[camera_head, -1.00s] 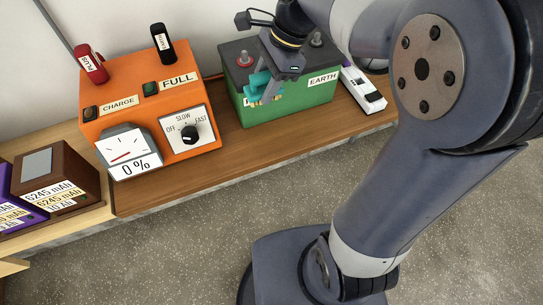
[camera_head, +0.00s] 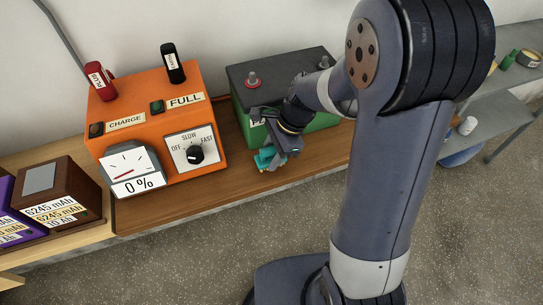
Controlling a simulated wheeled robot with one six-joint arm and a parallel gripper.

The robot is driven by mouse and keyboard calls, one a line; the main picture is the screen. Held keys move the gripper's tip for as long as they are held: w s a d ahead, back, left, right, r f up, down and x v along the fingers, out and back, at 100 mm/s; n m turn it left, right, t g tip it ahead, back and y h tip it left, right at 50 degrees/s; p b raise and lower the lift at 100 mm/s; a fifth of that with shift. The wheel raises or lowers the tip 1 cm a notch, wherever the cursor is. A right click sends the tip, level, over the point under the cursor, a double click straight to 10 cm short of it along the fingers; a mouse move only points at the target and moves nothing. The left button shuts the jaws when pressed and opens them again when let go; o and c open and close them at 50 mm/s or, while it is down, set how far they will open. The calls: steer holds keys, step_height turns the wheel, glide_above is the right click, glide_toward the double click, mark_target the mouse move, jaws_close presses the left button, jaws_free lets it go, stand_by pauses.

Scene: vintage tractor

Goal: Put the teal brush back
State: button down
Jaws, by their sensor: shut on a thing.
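The teal brush (camera_head: 265,160) is in my gripper (camera_head: 273,157), which is shut on it. The brush is in front of the green battery, over or close to the front part of the wooden bench (camera_head: 190,210). I cannot tell whether it touches the bench. My gripper and wrist hide part of the brush and part of the battery's front.
The green battery (camera_head: 240,117) has a dark top with two terminals. An orange charger (camera_head: 130,85) with a dial stands left of it. Brown (camera_head: 62,200) and purple (camera_head: 22,222) boxes stand further left. A grey shelf (camera_head: 487,103) holds small items at right.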

steer(key=shift+f, duration=0.55)
steer(key=c, duration=0.9)
jaws_free()
steer(key=shift+f, duration=0.1)
steer(key=shift+o, duration=0.2)
steer(key=v, duration=1.2)
steer(key=shift+p, duration=0.35)
